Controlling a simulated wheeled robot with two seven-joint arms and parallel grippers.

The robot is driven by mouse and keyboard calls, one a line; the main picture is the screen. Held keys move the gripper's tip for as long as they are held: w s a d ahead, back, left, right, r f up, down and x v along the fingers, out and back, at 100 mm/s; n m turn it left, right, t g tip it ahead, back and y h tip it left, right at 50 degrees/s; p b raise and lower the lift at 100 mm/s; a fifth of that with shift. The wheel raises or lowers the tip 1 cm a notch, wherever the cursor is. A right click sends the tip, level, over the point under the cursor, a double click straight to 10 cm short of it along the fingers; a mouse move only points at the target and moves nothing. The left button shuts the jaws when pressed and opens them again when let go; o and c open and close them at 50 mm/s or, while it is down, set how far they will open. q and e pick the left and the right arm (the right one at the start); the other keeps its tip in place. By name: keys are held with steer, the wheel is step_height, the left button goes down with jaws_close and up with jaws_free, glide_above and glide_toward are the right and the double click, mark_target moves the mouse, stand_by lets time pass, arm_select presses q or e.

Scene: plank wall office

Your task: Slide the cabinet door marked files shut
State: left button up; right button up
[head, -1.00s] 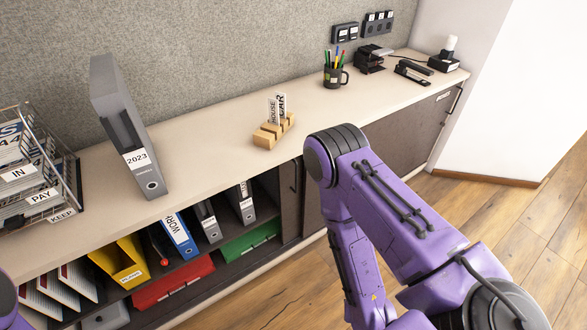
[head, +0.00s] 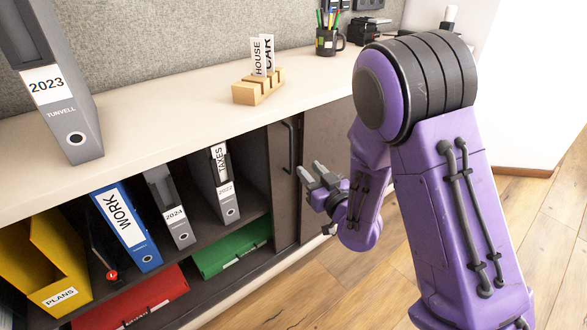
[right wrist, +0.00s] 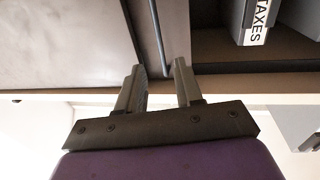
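The cabinet's open bay shows binders, and a dark sliding door (head: 283,190) stands at the bay's right edge with an upright bar handle (head: 290,146). No "files" label is readable on it. My right gripper (head: 311,176) is in front of the door, just right of and below the handle. In the right wrist view the gripper (right wrist: 157,80) has its two fingers apart and empty. The handle (right wrist: 158,35) runs down toward the gap between the fingertips there; I cannot tell how far in front of it they are. My left gripper is out of view.
On the counter (head: 170,100) stand the 2023 binder (head: 75,120), a wooden block holder (head: 258,88) and a pen mug (head: 328,42). Below are a TAXES binder (head: 222,185), a blue WORK binder (head: 125,225) and a green box file (head: 230,250). Floor is clear at right.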

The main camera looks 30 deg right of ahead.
steer(key=w, duration=0.6)
steer(key=w+d+b, duration=0.1)
steer(key=w, duration=0.2)
steer(key=shift+w+d, duration=0.1)
steer(key=shift+w, duration=0.3)
jaws_close()
stand_by(0.7)
